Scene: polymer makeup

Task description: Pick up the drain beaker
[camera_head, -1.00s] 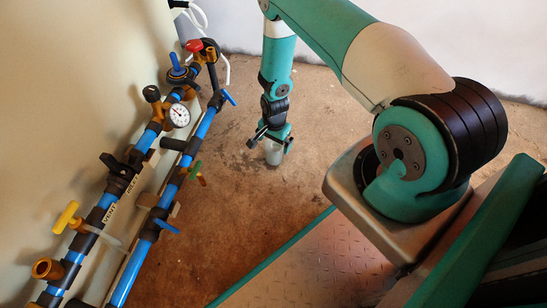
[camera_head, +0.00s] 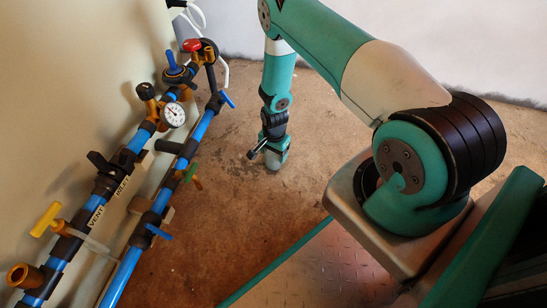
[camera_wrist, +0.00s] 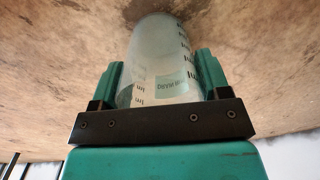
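The drain beaker (camera_wrist: 160,60) is clear, with dark printed markings and a label. In the wrist view it sits between the two green fingers of my gripper (camera_wrist: 159,72), which press close against both its sides with no clear gap. In the head view the beaker (camera_head: 273,162) shows as a small pale shape at the tip of my gripper (camera_head: 268,152), over the brown floor. My gripper partly hides it there. I cannot tell whether its base touches the floor.
A pipe rack with blue pipes (camera_head: 122,273), a gauge (camera_head: 173,114) and several coloured valve handles stands along the left wall. A white hose (camera_head: 196,14) hangs at the back. The brown floor (camera_head: 215,240) around the beaker is clear.

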